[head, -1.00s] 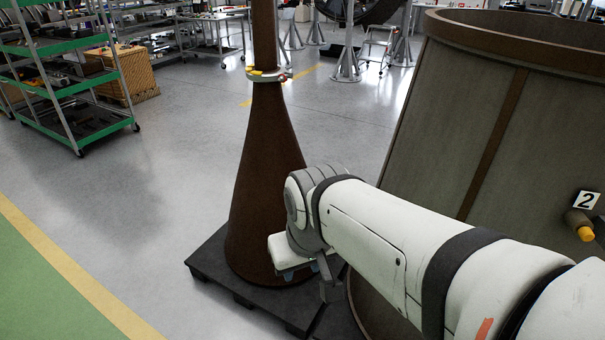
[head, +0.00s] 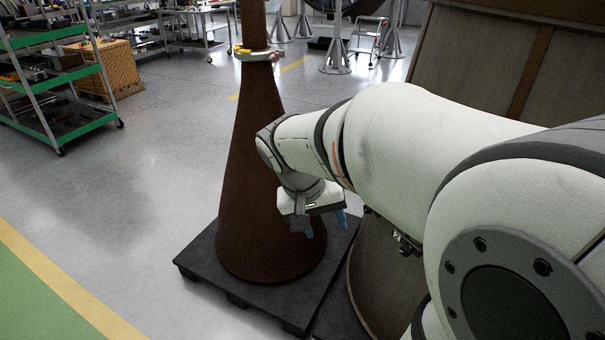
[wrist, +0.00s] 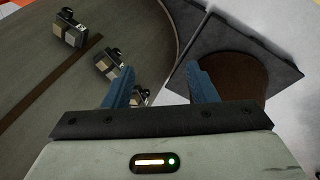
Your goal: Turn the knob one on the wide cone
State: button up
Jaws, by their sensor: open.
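The wide cone (head: 483,48) is the large grey-brown body with brown ribs at the right in the head view, largely hidden behind my arm. A small dark knob unit with a pale label (head: 404,243) shows on it just below my arm; I cannot read the label. In the wrist view the wide cone (wrist: 35,95) fills the left side, with several knob units in a row: one at upper left (wrist: 70,28), one in the middle (wrist: 107,63), and one partly behind the left finger (wrist: 140,96). My gripper (head: 323,224) is open and empty, its blue fingers (wrist: 158,75) pointing down.
A narrow brown cone (head: 262,170) stands on a dark pallet (head: 205,262), close behind my gripper in the head view. A green-edged shelf cart (head: 70,140) and a wooden crate (head: 112,75) stand at upper left. The grey floor (head: 165,160) at left is clear.

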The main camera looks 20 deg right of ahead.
jog(key=w+d+f+m+g+h+b, duration=0.2)
jog(key=w+d+f+m+h+b, duration=0.45)
jog(key=w+d+f+b, duration=0.5)
jog(key=w+d+f+m+g+h+b, duration=0.1)
jog(key=w+d+f+m+h+b, duration=0.6)
jog(key=w+f+b, duration=0.5)
jog(key=d+f+n+p, duration=0.1)
jog(key=d+f, duration=0.1)
jog(key=d, duration=0.6)
jog(key=shift+s+f, duration=0.25)
jog(key=shift+s, duration=0.15)
jog(key=shift+c, duration=0.2)
jog(key=c, duration=0.9)
jog(key=shift+d+r, duration=0.1)
jog(key=shift+d, duration=0.15)
jog(key=shift+c, duration=0.2)
jog(key=shift+a, duration=0.15)
jog(key=shift+n, duration=0.35)
